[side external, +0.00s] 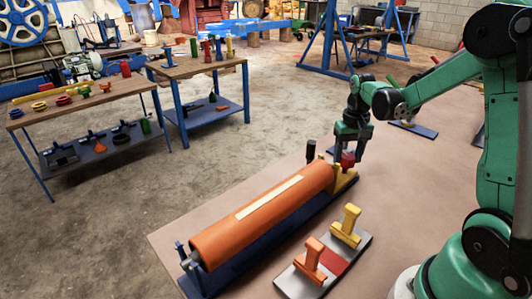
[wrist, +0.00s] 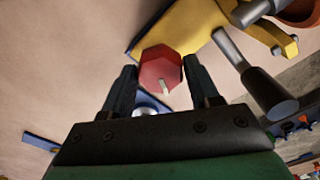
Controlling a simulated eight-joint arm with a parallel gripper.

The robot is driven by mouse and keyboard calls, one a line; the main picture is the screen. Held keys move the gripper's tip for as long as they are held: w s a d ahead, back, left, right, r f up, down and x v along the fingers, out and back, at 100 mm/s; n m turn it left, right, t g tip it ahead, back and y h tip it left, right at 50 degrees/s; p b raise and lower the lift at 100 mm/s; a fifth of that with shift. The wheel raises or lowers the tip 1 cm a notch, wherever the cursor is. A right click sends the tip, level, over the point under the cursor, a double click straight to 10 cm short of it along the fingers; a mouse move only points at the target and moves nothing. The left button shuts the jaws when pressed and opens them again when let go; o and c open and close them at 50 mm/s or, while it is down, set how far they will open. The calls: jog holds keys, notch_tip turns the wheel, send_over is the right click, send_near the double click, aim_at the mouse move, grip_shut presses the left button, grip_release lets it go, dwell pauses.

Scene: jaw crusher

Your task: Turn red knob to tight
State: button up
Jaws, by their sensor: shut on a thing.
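The red knob (side external: 348,159) is at the far right end of the orange cylinder's mount, beside a yellow bracket (side external: 342,180). In the wrist view the red knob (wrist: 160,67) has a faceted outline and a small pale pointer mark on its face. My gripper (side external: 350,150) is over the knob, with a dark finger on each side of it. In the wrist view my gripper (wrist: 160,78) is shut on the knob. The yellow bracket (wrist: 205,25) lies just behind the knob. Any tight marking is not readable.
The orange cylinder (side external: 225,232) lies on a blue base. A black-handled lever (side external: 311,150) stands close to the knob; its dark handle (wrist: 270,95) shows in the wrist view. A plate with orange and yellow handles (side external: 345,228) sits in front. Workbenches stand behind.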

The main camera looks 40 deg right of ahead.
aim_at(348, 156)
jog(key=m, duration=0.6)
jog(key=shift+m, duration=0.4)
jog(key=m, duration=0.5)
jog(key=shift+m, duration=0.4)
jog(key=o, duration=1.3)
jog(key=shift+c, duration=0.2)
jog(key=shift+r, duration=2.85)
